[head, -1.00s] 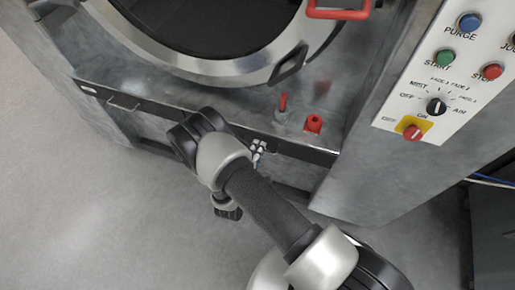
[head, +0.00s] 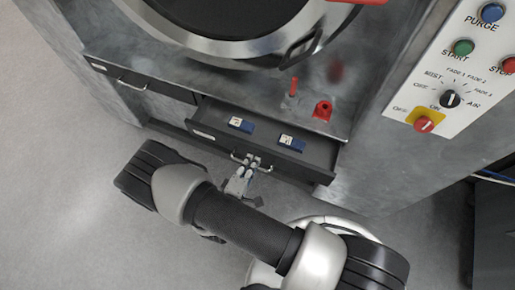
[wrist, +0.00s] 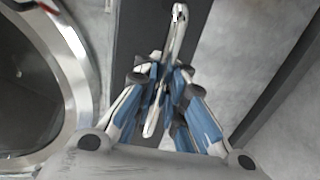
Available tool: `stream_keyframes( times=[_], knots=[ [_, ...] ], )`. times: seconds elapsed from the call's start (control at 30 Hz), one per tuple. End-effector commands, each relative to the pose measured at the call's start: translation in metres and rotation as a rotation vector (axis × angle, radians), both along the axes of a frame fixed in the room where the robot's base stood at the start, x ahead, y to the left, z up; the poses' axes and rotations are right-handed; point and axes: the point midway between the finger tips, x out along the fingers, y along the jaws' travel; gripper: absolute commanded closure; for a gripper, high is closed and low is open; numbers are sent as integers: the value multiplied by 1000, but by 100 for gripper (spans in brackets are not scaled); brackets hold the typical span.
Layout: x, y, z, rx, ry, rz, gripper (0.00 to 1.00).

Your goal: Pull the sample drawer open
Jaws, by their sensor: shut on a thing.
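The sample drawer (head: 213,137) is a dark drawer under the washer's front ledge, pulled out in the head view. Two small blue-and-white items lie inside it, one at the left (head: 240,125) and one at the right (head: 291,142). Its silver bar handle (head: 237,157) is on the front face. My gripper (head: 247,168) is at the handle and shut on it. In the wrist view my gripper (wrist: 163,85) has its blue-lined fingers around the silver handle (wrist: 178,22), which runs up between them.
A second drawer (head: 135,83) with its own handle is shut at the left. Above are the round door (head: 220,45), a red fixture (head: 322,110) on the ledge and a control panel (head: 455,75) at the right. Grey floor (head: 70,190) is clear in front.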

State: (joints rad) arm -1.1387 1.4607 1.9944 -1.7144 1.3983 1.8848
Motion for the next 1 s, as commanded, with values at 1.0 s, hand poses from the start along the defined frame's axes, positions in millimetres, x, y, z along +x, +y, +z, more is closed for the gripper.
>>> stream_keyframes(
  times=[1.0],
  knots=[
    [-7,3,1,0,-3,1,70]
  ],
)
